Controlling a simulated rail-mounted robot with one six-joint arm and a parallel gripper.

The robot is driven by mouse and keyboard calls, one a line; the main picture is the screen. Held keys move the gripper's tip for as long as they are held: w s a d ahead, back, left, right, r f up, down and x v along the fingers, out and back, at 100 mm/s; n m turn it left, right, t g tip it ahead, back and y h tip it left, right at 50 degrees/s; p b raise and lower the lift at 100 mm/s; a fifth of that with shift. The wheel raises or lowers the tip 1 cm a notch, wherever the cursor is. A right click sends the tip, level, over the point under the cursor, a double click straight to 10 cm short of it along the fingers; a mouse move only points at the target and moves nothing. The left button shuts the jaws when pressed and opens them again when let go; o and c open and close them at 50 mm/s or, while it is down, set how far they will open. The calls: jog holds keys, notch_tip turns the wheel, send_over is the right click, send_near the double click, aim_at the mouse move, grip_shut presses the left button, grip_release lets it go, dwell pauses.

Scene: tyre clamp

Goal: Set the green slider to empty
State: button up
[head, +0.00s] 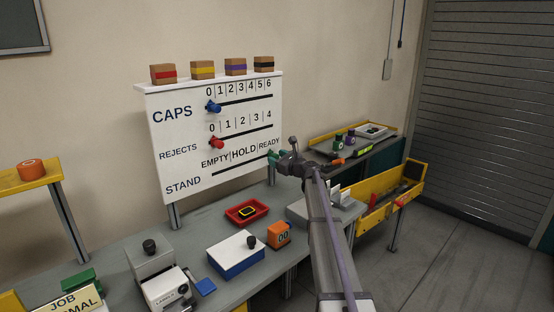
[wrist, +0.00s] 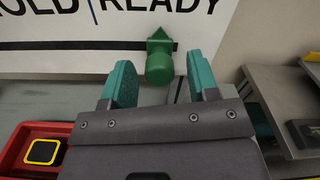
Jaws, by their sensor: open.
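The green slider (wrist: 161,44) sits at the right end of the STAND track (wrist: 85,45), below READY, in the wrist view. It has an upward-pointing tip and a round knob facing me. My gripper (wrist: 160,72) is open, with one teal finger to each side of the knob in the picture. No contact shows, and I cannot tell how far the fingers reach past the knob. In the head view my gripper (head: 274,160) is at the right end of the STAND row and mostly hides the slider. The EMPTY label (head: 215,161) is at that row's left.
The white board (head: 155,140) also carries a blue slider (head: 214,107) and a red slider (head: 216,143), both near 0. Below are a red tray (head: 228,218), a blue-and-white box (head: 235,262) and an orange counter (head: 279,235). Space before the STAND track looks clear.

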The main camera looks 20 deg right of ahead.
jog(key=shift+w+a, duration=0.1)
jog(key=shift+w, duration=0.2)
jog(key=shift+s, duration=0.1)
grip_shut()
